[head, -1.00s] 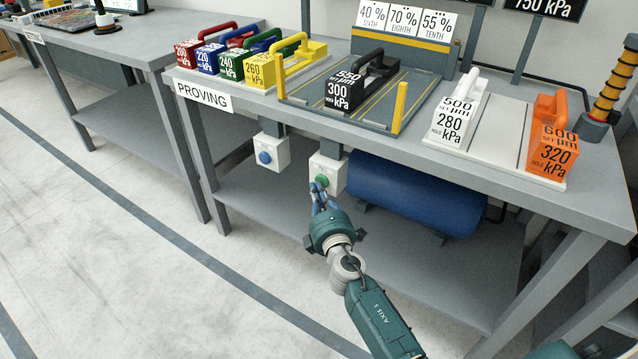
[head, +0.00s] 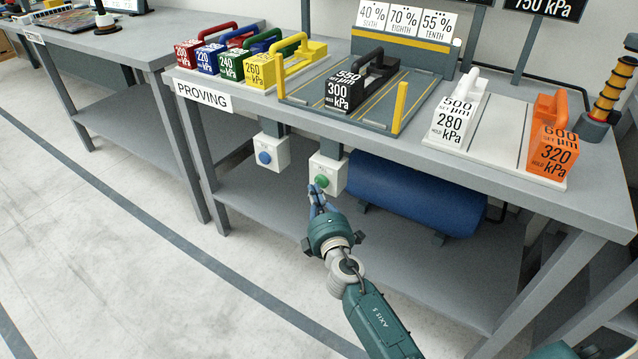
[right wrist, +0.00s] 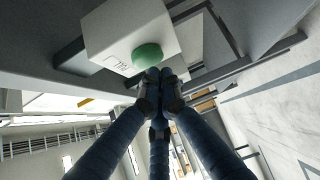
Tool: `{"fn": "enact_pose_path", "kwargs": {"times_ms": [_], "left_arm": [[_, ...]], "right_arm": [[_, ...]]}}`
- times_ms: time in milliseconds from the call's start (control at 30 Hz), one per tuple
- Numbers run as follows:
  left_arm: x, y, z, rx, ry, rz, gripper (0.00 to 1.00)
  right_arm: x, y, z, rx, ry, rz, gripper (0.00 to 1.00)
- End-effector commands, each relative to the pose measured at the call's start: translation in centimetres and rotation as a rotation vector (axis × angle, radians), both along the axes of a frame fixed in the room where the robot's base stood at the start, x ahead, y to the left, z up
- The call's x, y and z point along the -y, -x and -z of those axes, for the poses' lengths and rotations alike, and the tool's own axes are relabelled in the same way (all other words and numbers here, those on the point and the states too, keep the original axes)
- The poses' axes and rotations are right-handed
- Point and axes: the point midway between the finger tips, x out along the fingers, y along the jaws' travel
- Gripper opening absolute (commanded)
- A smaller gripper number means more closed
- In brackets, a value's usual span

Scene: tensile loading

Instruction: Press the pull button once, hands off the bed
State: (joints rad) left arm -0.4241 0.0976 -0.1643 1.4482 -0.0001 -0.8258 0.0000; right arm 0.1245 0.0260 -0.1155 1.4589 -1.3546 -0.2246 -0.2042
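The green button (head: 322,181) is on a white box (head: 333,172) hung under the front edge of the proving bench. In the right wrist view the green button (right wrist: 147,57) sits by a small label, too small to read surely. My right gripper (head: 314,190) has its blue fingers drawn together, with nothing between them. In the right wrist view its fingertips (right wrist: 160,76) overlap the button's lower edge; I cannot tell whether they touch. The bed (head: 405,92), a grey striped plate, carries a black 300 kPa block (head: 345,92); no gripper is near it. My left gripper is out of view.
A second white box with a blue button (head: 264,157) hangs to the left. A blue tank (head: 415,195) lies behind, on the right. Several coloured blocks, a white block (head: 452,118) and an orange block (head: 553,150) stand on the bench (head: 390,132). Open floor (head: 120,260) lies at front left.

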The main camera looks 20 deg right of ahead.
Motion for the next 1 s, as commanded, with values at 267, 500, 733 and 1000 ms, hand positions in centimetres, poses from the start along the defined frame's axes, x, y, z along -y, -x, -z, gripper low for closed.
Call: {"fn": "enact_pose_path", "kwargs": {"times_ms": [267, 500, 733, 1000], "left_arm": [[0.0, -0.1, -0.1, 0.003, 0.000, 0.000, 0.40], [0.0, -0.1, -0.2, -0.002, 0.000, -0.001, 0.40], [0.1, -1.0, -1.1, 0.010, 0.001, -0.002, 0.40], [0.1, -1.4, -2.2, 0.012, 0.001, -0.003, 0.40]], "right_arm": [[-0.2, 0.1, 0.0, 0.000, -0.001, -0.001, 0.00], [-1.9, 1.5, 0.1, -0.001, -0.002, -0.001, 0.00], [-3.7, 2.9, 0.1, -0.001, -0.002, -0.002, 0.00], [-4.8, 3.7, 0.0, 0.000, -0.001, -0.001, 0.00]]}}
